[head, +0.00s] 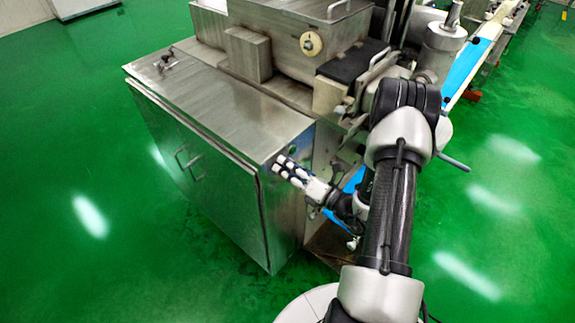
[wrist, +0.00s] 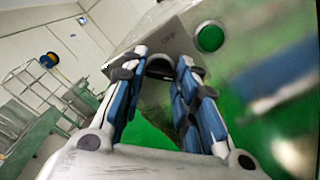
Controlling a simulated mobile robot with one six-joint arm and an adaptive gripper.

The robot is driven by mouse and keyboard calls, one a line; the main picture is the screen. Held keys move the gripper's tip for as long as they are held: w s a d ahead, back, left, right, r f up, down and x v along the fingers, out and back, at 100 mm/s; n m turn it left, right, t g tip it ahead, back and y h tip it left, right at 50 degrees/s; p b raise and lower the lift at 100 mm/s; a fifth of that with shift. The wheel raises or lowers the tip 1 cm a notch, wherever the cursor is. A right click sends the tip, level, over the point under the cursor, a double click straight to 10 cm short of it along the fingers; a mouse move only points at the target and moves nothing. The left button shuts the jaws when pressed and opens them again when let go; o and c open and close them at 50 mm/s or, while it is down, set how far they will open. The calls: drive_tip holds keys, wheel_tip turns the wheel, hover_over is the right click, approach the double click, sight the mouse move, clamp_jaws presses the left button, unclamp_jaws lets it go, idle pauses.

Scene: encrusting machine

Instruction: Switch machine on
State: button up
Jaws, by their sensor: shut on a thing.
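The machine (head: 215,105) is a stainless steel cabinet with a hopper section on top. My gripper (head: 281,163) reaches the upper part of its right side panel, near the top corner. In the wrist view the two blue-padded fingers of my gripper (wrist: 161,65) close on a dark grey rotary switch (wrist: 160,70) on the metal panel. A round green button (wrist: 210,37) sits to the upper right of the switch, apart from the fingers.
The cabinet's front door (head: 190,165) with its handle is shut. A conveyor with a blue belt (head: 465,65) runs off at the upper right, behind my arm. The green floor (head: 65,150) is clear on the left. White walls and metal equipment (wrist: 35,135) show in the wrist view.

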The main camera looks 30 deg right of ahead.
drive_tip(key=shift+m, duration=0.3)
idle(0.4)
drive_tip(key=o, duration=1.1)
drive_tip(key=shift+c, duration=0.2)
drive_tip(key=v, duration=1.2)
